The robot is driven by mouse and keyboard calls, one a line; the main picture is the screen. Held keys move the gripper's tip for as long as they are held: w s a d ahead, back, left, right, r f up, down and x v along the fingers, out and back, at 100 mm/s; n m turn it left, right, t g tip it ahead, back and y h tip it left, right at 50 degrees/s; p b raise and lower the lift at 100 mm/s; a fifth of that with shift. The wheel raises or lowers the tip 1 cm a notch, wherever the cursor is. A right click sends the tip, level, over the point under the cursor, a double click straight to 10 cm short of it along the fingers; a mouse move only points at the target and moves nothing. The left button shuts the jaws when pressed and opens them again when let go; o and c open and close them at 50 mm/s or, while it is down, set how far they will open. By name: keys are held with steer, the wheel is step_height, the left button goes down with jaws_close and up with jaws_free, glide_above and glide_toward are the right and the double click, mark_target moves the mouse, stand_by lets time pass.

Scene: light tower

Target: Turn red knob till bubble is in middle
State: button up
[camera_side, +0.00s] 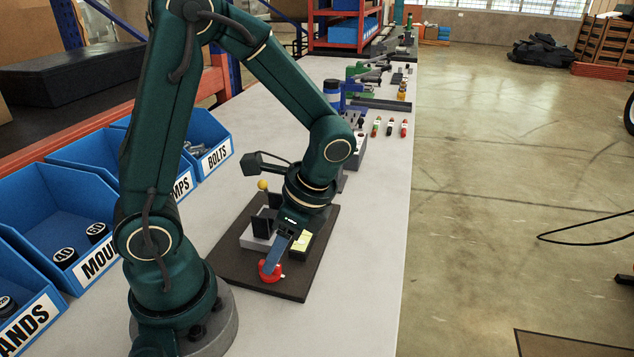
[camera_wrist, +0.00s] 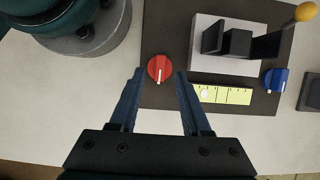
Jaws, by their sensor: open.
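The red knob (camera_side: 270,270) sits near the front corner of a dark base plate (camera_side: 227,258). It also shows in the wrist view (camera_wrist: 159,69), with a pale pointer mark on its face. My gripper (camera_wrist: 157,72) is open, its two blue fingers on either side of the red knob, with gaps that look clear. In the side view my gripper (camera_side: 275,262) is right at the knob. A yellow-green level strip (camera_wrist: 222,95) lies beside the knob; a pale round bubble (camera_wrist: 205,94) shows near its left end, off the middle. A blue knob (camera_wrist: 275,80) sits at the far right of the plate.
A grey block with dark uprights (camera_wrist: 225,57) and a yellow ball on a lever (camera_wrist: 306,12) stand on the plate. Blue bins (camera_side: 60,220) line the left side.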

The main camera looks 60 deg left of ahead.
steer(key=shift+x, duration=1.2)
jaws_close()
steer(key=shift+w, duration=0.1)
steer(key=shift+n, duration=0.3)
